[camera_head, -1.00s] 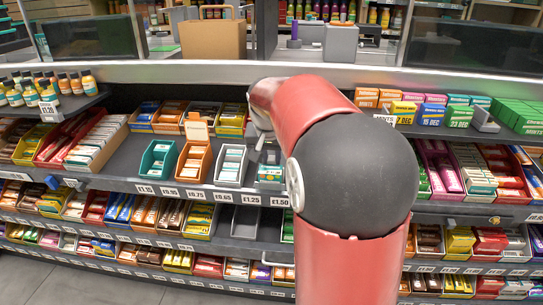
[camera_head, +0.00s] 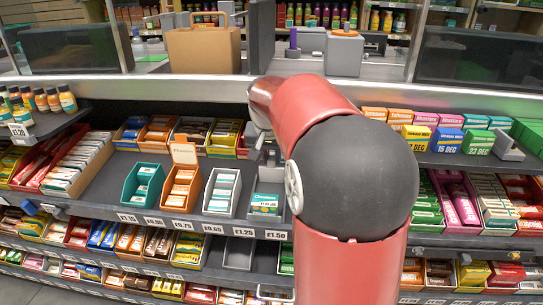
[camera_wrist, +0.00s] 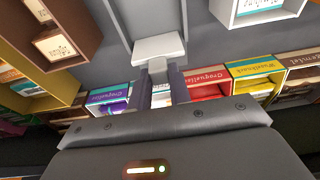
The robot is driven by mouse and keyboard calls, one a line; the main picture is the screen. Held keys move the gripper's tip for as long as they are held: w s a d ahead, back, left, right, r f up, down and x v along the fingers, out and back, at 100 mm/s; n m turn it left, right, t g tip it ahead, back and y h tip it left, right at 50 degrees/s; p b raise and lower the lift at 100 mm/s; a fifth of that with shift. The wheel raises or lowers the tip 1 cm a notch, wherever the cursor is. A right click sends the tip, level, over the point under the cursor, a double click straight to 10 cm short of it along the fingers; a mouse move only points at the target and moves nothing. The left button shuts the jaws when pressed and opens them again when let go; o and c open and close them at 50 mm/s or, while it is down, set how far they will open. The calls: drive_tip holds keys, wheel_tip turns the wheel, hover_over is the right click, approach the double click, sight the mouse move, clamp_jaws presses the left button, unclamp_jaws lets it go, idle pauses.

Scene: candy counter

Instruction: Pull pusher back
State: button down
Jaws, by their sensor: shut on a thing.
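The pusher (camera_wrist: 159,47) appears in the wrist view as a pale block with a short neck at the mouth of a dark grey lane. My gripper (camera_wrist: 161,80) has its two grey fingers closed on either side of that neck. In the head view my gripper (camera_head: 264,150) is at the back of the dark grey tray (camera_head: 268,216), which holds white and teal boxes (camera_head: 267,202). My red arm hides part of this area, and the pusher is not clear there.
A white tray (camera_head: 219,212), an orange tray (camera_head: 178,208) and a teal tray (camera_head: 134,198) stand to the left. Candy rows fill the shelves behind and below. Bare shelf (camera_head: 105,193) shows at the left.

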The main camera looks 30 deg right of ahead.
drive_tip(key=shift+w+r, duration=0.1)
drive_tip(key=shift+r, duration=0.05)
drive_tip(key=c, duration=1.3)
unclamp_jaws()
drive_tip(key=v, duration=0.7)
drive_tip(key=shift+r, duration=0.25)
drive_tip(key=s+a+f+n, duration=0.2)
drive_tip(key=s+a+f, duration=0.1)
drive_tip(key=s, duration=0.5)
drive_tip(key=s+a+f+n+t+y, duration=0.1)
drive_tip(key=s+a+f+n, duration=0.1)
drive_tip(key=s+a, duration=0.4)
drive_tip(key=s+a+f+n+t+y, duration=0.1)
drive_tip(key=s+a+f, duration=0.3)
drive_tip(key=s, duration=0.6)
drive_tip(key=shift+a+f+n, duration=0.4)
drive_tip(key=shift+f+n, duration=0.15)
drive_tip(key=shift+n, duration=0.35)
